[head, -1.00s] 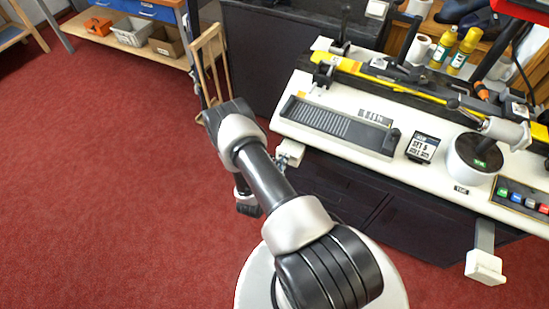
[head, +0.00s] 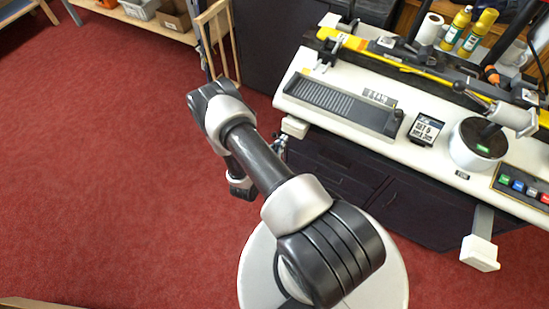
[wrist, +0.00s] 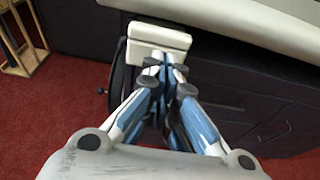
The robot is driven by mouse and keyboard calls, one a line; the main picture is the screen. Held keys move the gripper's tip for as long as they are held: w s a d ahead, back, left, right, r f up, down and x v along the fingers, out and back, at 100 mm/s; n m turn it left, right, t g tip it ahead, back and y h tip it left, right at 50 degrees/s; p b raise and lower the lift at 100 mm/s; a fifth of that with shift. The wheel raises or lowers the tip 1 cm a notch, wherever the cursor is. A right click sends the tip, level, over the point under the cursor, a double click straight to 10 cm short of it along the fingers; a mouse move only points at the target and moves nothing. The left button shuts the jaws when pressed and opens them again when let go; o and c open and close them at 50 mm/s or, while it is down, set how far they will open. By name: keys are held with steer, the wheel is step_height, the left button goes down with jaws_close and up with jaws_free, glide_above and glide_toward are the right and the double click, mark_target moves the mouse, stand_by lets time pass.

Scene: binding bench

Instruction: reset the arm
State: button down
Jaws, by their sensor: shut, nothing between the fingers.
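My gripper (wrist: 164,84) shows in the wrist view with its blue and white fingers drawn together and nothing between them. Beyond the fingertips is a white block (wrist: 158,37) at the front of the bench; I cannot tell from this view how far apart they are. In the head view my gripper (head: 281,146) is small and partly hidden behind my arm, below the front edge of the binding bench (head: 345,131).
The bench carries a black ridged tray (head: 340,105), a small sign (head: 426,129), a round white device (head: 478,145) and coloured buttons (head: 524,188). A white foot (head: 480,253) juts out at right. A wooden frame (head: 216,45) stands behind my arm. Red floor at left is open.

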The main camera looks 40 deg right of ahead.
steer(key=p+v, duration=0.1)
steer(key=v, duration=0.6)
steer(key=shift+w+a+p, duration=0.25)
steer(key=shift+w+p, duration=0.05)
steer(key=shift+p, duration=0.1)
steer(key=shift+r, duration=0.15)
step_height(320, 180, up, 28)
steer(key=s+m+g+y, duration=0.25)
steer(key=m+g, duration=0.55)
steer(key=m, duration=0.5)
steer(key=s+a+r+m+t+y, duration=0.7)
steer(key=s+a+r+m+y, duration=0.2)
steer(key=a+r, duration=0.7)
steer(key=s+a+y, duration=0.1)
steer(key=s+y, duration=0.1)
steer(key=s, duration=0.1)
steer(key=shift+s+a+r, duration=0.2)
steer(key=shift+s+r, duration=0.1)
steer(key=shift+r, duration=0.05)
steer(key=shift+d, duration=0.1)
